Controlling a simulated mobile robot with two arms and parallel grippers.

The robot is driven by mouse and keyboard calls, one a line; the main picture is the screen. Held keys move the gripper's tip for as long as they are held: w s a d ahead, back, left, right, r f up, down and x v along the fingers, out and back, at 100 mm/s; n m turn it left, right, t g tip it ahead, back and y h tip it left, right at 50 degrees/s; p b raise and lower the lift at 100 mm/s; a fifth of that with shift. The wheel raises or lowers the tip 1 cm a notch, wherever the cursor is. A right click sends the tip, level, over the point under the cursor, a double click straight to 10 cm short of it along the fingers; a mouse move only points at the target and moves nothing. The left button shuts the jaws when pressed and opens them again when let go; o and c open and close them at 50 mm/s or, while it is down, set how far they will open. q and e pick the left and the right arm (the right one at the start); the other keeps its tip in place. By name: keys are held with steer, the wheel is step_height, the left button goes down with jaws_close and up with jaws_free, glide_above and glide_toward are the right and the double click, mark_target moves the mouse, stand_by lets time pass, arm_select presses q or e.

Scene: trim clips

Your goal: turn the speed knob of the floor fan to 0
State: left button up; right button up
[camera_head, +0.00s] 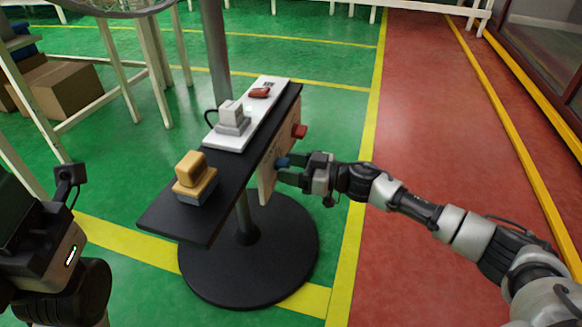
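The floor fan stands on a black round base (290,262) with a grey pole; part of its round guard (115,8) shows at the top left. A light panel (266,182) hangs below the edge of the dark shelf. A blue knob (283,161) and a red knob (300,131) stick out of its right side. Which one sets the speed, and their markings, I cannot read. My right gripper (287,170) is at the blue knob, its fingers apart; contact is unclear. My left gripper (70,176) is at the left edge, away from the fan, its fingers hard to make out.
Cardboard boxes (62,90) stand at the left.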

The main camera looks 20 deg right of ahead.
steer(key=c, duration=0.6)
steer(key=shift+c, duration=0.2)
